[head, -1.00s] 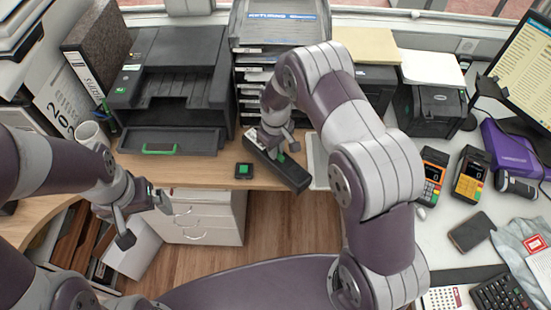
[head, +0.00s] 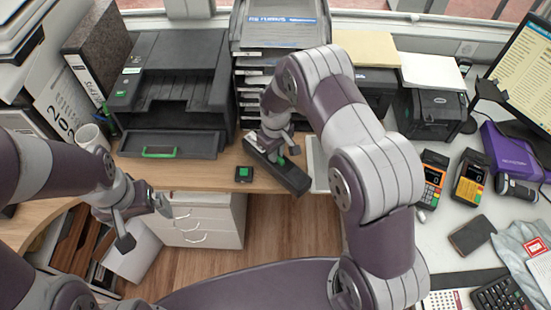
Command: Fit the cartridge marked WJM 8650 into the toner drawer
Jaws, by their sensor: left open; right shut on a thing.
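A long black cartridge (head: 290,178) with a green part near its middle lies slantwise at the desk's front edge; its marking cannot be read. My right gripper (head: 277,150) is shut on it from above, and I cannot tell whether it is raised off the desk. The toner drawer (head: 170,143), black with a green handle, sticks out from the front of the black printer (head: 180,70), left of the cartridge. My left gripper (head: 145,223) is open and empty, in front of the desk edge and below the drawer in the picture.
A small black block with a green top (head: 245,173) sits between drawer and cartridge. A stack of trays (head: 250,75) stands behind. A mug (head: 92,138) is left of the drawer. Card terminals (head: 470,177) and a phone (head: 471,234) lie at right.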

